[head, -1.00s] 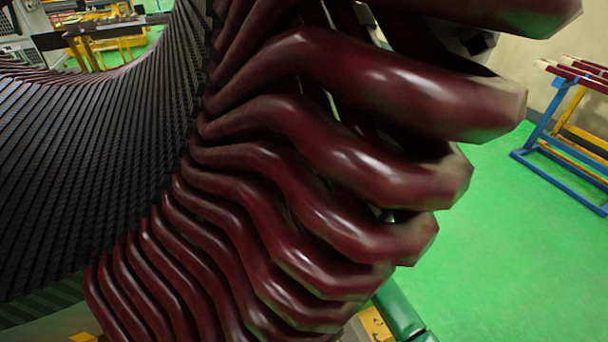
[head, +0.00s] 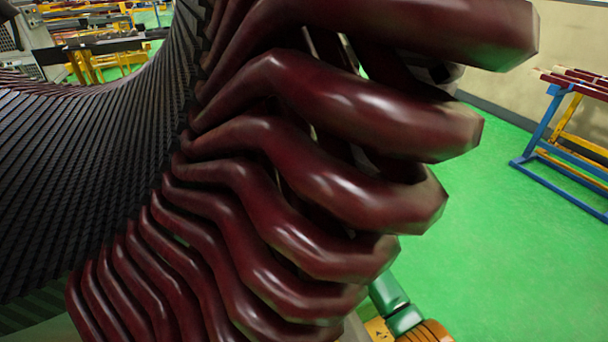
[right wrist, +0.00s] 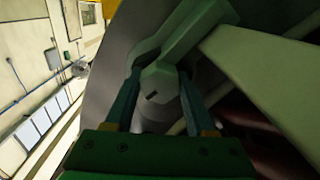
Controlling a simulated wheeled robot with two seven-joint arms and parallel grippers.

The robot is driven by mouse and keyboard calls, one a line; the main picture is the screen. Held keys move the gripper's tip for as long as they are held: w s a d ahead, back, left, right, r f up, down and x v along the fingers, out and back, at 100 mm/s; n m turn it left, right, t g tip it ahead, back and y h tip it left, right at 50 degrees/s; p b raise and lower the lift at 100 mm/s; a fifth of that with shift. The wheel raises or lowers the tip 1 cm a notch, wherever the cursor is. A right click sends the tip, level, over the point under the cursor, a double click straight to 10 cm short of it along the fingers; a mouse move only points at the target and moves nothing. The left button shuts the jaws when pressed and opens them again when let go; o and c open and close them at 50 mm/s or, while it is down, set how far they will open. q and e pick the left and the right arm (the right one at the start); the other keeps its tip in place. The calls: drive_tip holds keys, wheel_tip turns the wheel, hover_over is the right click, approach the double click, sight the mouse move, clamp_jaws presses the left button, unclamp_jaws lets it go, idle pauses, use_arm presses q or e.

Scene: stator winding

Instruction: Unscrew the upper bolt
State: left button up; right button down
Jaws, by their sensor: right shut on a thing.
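In the right wrist view my right gripper (right wrist: 160,90) is shut, its two dark teal fingers on either side of a grey-green bolt (right wrist: 158,78). The bolt's faceted head has a small dark slot and lies between the fingertips. A pale green bar (right wrist: 200,28) runs from beside the bolt head up to the right. Behind is a dark grey rounded surface (right wrist: 120,50). In the head view the dark red coil ends (head: 345,110) fill the middle and hide the bolt and the right gripper. My left gripper is in neither view.
The black slotted stator core (head: 90,150) curves along the left of the head view. Green floor (head: 500,240) lies open to the right. A blue and yellow rack (head: 565,125) holding red bars stands at the far right.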

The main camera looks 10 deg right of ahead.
drive_tip(key=shift+n, duration=0.8)
drive_tip(key=shift+c, duration=1.2)
unclamp_jaws()
drive_tip(key=s+d+p, duration=0.1)
drive_tip(key=s, duration=0.6)
drive_tip(key=shift+d, duration=0.2)
